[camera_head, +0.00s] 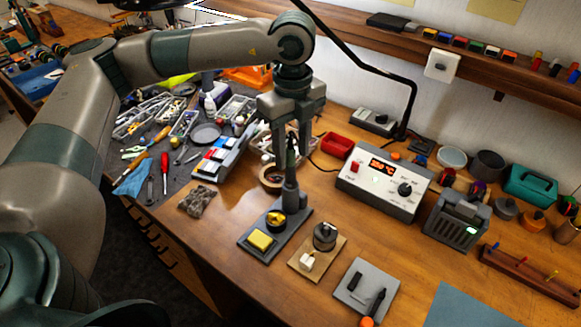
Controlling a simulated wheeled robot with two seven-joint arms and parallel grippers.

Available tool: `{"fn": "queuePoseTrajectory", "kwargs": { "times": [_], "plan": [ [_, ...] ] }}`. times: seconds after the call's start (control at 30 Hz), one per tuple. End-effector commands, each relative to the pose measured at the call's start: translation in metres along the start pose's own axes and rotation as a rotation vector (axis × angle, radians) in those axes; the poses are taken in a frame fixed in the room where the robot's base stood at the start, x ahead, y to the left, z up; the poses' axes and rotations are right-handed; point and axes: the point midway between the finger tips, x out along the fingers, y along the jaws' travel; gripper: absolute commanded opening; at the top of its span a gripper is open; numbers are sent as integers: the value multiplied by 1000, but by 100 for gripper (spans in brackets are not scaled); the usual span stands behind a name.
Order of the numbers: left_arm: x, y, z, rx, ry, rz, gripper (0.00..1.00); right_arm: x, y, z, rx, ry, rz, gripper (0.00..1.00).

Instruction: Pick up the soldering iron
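The soldering iron (291,152) stands upright, its dark handle rising from the grey holder of a stand (272,247). The stand's base carries a yellow sponge and a round brass-coloured piece. The iron's lower part is hidden in the holder. My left gripper (291,148) points straight down over the stand from above. Its two fingers are apart, one on each side of the handle's upper part. I see no clear contact between fingers and handle. My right gripper is not in view.
A soldering station (383,183) with a red display stands right of the iron. Small holders (318,258) sit in front. A black lamp arm (408,105) rises behind.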

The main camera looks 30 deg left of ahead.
Motion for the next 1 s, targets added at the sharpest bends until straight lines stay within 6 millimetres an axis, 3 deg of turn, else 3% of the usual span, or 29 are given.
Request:
{"fn": "queuePoseTrajectory", "kwargs": {
  "times": [0.33, 0.73, 1.0],
  "plan": [
    [5, 2, -1, 0, 0, 1, 40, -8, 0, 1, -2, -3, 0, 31],
    [47, 8, -5, -1, 1, 3, 40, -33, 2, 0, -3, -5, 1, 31],
    [52, 7, -5, 0, 0, 0, 40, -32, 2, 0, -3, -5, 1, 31]
  ]
}}
